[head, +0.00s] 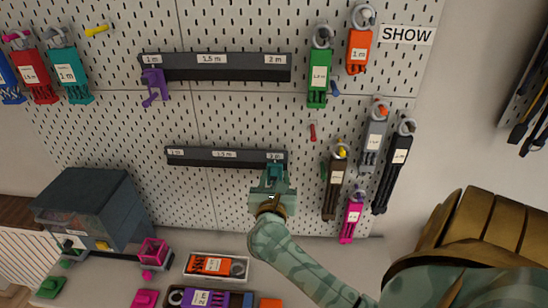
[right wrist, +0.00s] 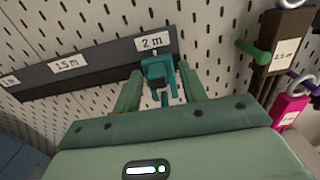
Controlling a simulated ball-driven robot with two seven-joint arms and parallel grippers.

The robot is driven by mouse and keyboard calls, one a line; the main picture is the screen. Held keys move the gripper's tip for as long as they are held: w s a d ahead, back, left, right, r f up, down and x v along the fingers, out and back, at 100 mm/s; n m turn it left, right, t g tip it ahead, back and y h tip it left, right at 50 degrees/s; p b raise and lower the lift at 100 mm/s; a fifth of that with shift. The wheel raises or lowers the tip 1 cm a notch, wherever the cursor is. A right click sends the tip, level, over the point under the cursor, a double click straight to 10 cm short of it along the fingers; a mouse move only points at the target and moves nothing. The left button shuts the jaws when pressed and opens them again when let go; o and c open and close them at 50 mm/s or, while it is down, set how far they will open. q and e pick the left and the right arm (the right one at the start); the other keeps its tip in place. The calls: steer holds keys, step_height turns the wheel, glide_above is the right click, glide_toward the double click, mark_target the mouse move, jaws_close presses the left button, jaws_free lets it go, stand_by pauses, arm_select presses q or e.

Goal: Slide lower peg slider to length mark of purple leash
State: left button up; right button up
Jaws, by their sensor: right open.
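The lower rail (head: 200,157) is a dark bar on the pegboard with length labels 1 m, 1.5 m and 2 m; it also shows in the right wrist view (right wrist: 100,62). The teal lower peg slider (right wrist: 158,72) sits at the 2 m label, at the rail's right end. My right gripper (head: 274,178) is open, with its fingers on either side of the slider in the right wrist view (right wrist: 160,90); contact cannot be told. The purple leash (head: 175,297) lies in a dark tray at the bottom, its label hard to read. My left gripper is not in view.
The upper rail (head: 215,74) carries a purple slider (head: 153,86) near 1 m. Brown (head: 334,185) and magenta (head: 351,217) leashes hang right of the lower rail. A grey box (head: 90,205) stands at left; an orange leash (head: 208,265) lies in a white tray below.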

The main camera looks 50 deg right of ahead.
steer(key=b+v, duration=0.1)
steer(key=v, duration=1.5)
steer(key=shift+b, duration=0.35)
steer(key=shift+s+d, duration=0.1)
steer(key=shift+d, duration=0.05)
